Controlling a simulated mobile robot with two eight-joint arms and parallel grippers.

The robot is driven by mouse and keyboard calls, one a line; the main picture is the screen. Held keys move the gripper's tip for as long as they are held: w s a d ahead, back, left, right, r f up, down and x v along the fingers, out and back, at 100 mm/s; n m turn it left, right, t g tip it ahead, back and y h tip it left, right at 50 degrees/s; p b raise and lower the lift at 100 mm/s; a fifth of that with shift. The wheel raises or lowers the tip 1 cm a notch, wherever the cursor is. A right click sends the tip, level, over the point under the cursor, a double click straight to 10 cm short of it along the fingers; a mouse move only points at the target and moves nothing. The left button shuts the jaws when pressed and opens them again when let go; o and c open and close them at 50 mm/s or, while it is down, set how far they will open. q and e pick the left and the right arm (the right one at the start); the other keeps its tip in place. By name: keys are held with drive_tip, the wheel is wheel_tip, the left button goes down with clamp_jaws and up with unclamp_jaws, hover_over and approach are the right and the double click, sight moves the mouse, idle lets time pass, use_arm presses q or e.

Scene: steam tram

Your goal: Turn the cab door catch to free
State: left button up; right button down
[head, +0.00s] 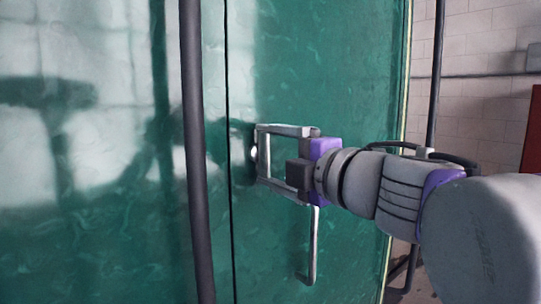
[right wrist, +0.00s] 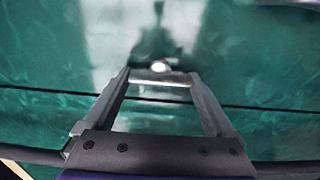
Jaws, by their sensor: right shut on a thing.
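The green cab door (head: 330,80) fills the middle of the head view. My right gripper (head: 259,153) reaches in from the right, with its fingertips at the door face near a dark vertical seam. It is shut on the cab door catch, a small bright metal piece (right wrist: 160,79) that spans the gap between the fingertips in the right wrist view. In the head view the fingers mostly hide the catch, and its exact angle is hard to tell. My left gripper is not in view.
A bent metal door handle (head: 313,245) hangs just below my right gripper. A dark vertical pole (head: 195,150) stands left of the seam, close to the fingertips. Another dark rail (head: 436,70) stands right of the door, before a pale block wall (head: 480,55).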

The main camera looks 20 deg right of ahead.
unclamp_jaws()
drive_tip(key=shift+s+d, duration=0.15)
drive_tip(key=shift+s, duration=0.1)
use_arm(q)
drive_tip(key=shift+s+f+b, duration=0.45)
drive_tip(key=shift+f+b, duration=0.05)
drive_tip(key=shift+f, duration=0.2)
use_arm(e)
drive_tip(key=v, duration=1)
drive_tip(key=shift+s, duration=0.15)
